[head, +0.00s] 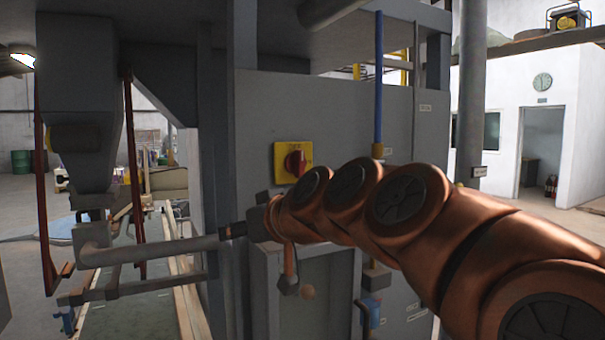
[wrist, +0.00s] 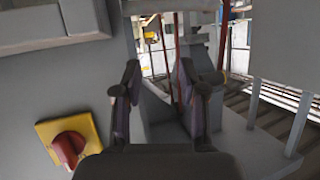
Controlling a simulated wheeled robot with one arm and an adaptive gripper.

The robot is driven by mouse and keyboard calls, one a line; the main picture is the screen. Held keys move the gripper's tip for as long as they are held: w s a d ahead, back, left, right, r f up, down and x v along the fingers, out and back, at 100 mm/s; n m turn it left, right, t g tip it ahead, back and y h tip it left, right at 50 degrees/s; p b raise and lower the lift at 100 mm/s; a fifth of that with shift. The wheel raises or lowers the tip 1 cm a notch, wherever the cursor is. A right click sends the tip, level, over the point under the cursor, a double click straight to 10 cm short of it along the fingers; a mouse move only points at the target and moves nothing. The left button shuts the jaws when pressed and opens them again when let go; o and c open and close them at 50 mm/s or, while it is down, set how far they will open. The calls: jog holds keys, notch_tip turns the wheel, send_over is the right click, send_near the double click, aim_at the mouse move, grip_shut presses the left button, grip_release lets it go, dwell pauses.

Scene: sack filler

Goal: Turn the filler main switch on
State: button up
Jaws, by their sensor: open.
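The main switch is a red rotary knob (head: 295,163) on a square yellow plate (head: 280,150), mounted on the grey cabinet face. In the wrist view the red knob (wrist: 69,147) and yellow plate (wrist: 43,131) are at the lower left, beside my gripper. My gripper (wrist: 157,84) is open and empty there, its two fingers apart and pointing past the switch. In the head view my gripper (head: 246,213) is below and left of the switch, small and partly hidden by my arm. It is not touching the knob. The lettering on the plate is too small to read.
The grey cabinet (head: 340,115) fills the middle. A blue vertical pipe (head: 379,75) runs down its face, right of the switch. A filler spout (head: 78,110) and a horizontal grey pipe (head: 150,249) are at the left. A white office building (head: 555,115) is far right.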

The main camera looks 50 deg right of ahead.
aim_at(302, 157)
jog(key=s+d+r+m+t+h+b, duration=0.25)
jog(key=s+d+r+h, duration=0.35)
jog(key=d+r, duration=0.6)
jog(key=shift+t+y, duration=0.3)
jog(key=shift+t, duration=0.15)
jog(key=shift+s+d+p+x, duration=0.15)
jog(key=shift+p+x, duration=0.25)
jog(key=shift+x, duration=0.75)
jog(key=shift+d+p+x, duration=0.25)
jog(key=shift+p+x, duration=0.15)
jog(key=shift+x, duration=0.7)
jog(key=shift+s+d+p+x, duration=0.15)
jog(key=shift+p+x, duration=0.25)
jog(key=shift+x, duration=0.75)
jog(key=shift+w+f, duration=0.1)
jog(key=shift+f, duration=0.1)
grip_shut()
